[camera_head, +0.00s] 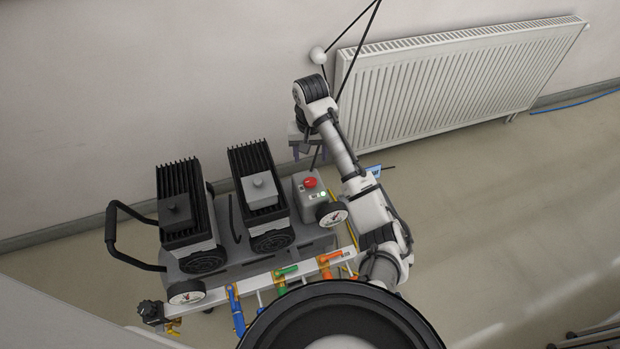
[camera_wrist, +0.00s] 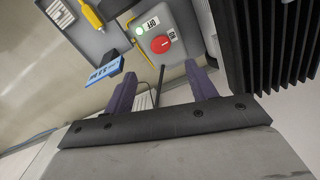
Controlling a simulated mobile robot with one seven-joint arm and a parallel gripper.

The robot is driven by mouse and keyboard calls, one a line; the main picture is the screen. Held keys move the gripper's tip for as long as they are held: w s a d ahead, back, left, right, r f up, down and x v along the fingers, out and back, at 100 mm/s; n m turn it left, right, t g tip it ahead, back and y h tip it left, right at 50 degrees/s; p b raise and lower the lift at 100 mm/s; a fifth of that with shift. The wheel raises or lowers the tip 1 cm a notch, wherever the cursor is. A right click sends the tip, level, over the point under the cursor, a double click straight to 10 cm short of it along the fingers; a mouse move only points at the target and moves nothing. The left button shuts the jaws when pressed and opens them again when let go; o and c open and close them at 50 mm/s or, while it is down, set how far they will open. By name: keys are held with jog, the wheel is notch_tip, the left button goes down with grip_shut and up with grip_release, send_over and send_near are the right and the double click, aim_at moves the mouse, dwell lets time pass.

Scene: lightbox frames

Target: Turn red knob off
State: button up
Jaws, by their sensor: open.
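The red knob (camera_head: 310,182) sits on top of a grey control box (camera_head: 303,203) at the right end of the cart. In the wrist view the red knob (camera_wrist: 161,44) is round, with a white mark across it. A white OFF label (camera_wrist: 152,22) and a second white label (camera_wrist: 173,32) stand beside it, and a green light (camera_wrist: 139,31) glows near it. My gripper (camera_head: 308,153) is above and behind the box in the head view. Its two purple fingers (camera_wrist: 163,78) are apart and empty, with the knob beyond them, not touched.
Two black finned pump units (camera_head: 182,195) (camera_head: 258,180) stand left of the box on the cart (camera_head: 240,262). Coloured valve handles (camera_head: 286,271) line its front. A radiator (camera_head: 450,85) is on the wall behind. A blue tag (camera_wrist: 106,72) shows near the left finger.

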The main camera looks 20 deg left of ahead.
aim_at(310, 181)
notch_tip(310, 181, down, 9)
jog(key=b, duration=0.5)
jog(key=shift+f, duration=1.35)
jog(key=c, duration=1)
jog(key=shift+r, duration=0.1)
